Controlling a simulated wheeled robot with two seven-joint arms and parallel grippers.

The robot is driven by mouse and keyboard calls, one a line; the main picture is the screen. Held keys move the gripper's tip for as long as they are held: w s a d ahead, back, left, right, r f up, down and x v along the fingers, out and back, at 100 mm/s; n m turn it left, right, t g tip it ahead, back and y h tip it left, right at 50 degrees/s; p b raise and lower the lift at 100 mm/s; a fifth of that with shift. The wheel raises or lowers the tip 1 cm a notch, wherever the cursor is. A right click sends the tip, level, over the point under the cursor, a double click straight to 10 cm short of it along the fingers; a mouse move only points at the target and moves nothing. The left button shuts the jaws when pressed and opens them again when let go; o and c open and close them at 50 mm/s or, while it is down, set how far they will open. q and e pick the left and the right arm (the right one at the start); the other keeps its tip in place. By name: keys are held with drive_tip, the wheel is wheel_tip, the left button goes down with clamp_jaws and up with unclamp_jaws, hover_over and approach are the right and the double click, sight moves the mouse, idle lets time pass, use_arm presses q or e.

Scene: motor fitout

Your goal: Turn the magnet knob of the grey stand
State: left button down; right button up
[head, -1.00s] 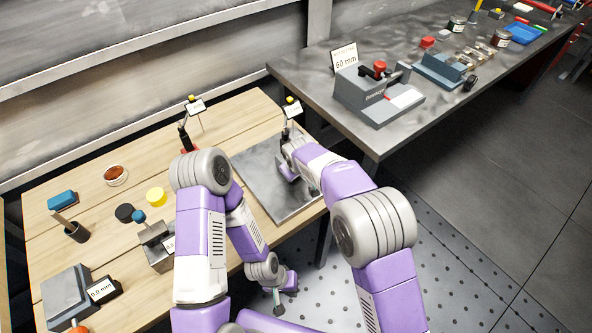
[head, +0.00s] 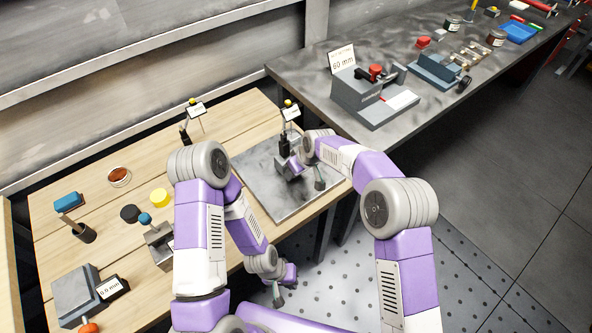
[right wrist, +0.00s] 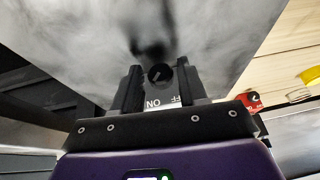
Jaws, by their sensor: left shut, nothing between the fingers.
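The grey stand (head: 284,146) stands upright on the metal plate, with a small label card and a yellow top. The right wrist view shows its round black magnet knob (right wrist: 158,74) above ON and OFF marks. My right gripper (right wrist: 158,88) has its two fingers apart, one on each side of the knob, with a visible gap on both sides. In the head view the right hand (head: 296,163) is low beside the stand's base, its fingertips hard to make out. My left gripper (head: 279,291) is shut and empty, in front of the table's front edge, away from the stand.
A grey bench (head: 345,110) with a 60 mm fixture adjoins at right.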

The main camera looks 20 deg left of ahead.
drive_tip(key=p+v, duration=0.1)
drive_tip(key=v, duration=0.6)
drive_tip(key=shift+r, duration=0.25)
drive_tip(key=shift+d, duration=0.1)
idle(0.4)
